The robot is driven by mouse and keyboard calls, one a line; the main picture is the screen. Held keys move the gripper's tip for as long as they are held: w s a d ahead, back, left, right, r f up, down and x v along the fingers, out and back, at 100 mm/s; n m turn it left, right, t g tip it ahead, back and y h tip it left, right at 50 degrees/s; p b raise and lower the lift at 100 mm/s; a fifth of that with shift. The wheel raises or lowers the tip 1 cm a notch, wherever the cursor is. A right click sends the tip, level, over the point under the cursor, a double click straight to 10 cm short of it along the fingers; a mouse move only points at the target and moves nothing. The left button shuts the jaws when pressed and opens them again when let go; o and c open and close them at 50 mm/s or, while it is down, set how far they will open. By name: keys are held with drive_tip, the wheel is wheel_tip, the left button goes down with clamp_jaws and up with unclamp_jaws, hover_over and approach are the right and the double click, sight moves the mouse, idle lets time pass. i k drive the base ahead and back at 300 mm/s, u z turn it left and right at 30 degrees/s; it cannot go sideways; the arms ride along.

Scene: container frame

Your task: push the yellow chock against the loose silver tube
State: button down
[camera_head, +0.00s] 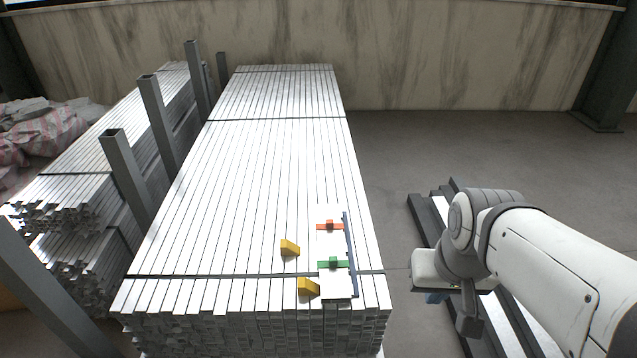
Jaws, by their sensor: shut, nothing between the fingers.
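Two yellow chocks lie on top of the large stack of silver tubes (240,170). One yellow chock (289,248) is farther back, and the other yellow chock (308,288) is nearer the stack's front end. Both are left of a pale strip (330,285) carrying an orange clip and a green clip. I cannot tell which silver tube is the loose one; the tubes look alike. My gripper (468,318) is to the right of the stack, well apart from both chocks. It is shut and empty, partly hidden by my wrist.
The orange clip (330,226) and green clip (333,263) stick up beside the chocks, with a dark blue bar (350,255) along their right. Grey posts (160,125) stand at the stack's left. Dark beams (420,222) lie on the floor under my arm.

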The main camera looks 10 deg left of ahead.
sight(287, 248)
drive_tip(key=z, duration=1)
drive_tip(key=k, duration=1.6)
drive_tip(key=u, duration=1.2)
drive_tip(key=i, duration=1.65)
drive_tip(key=u, duration=0.05)
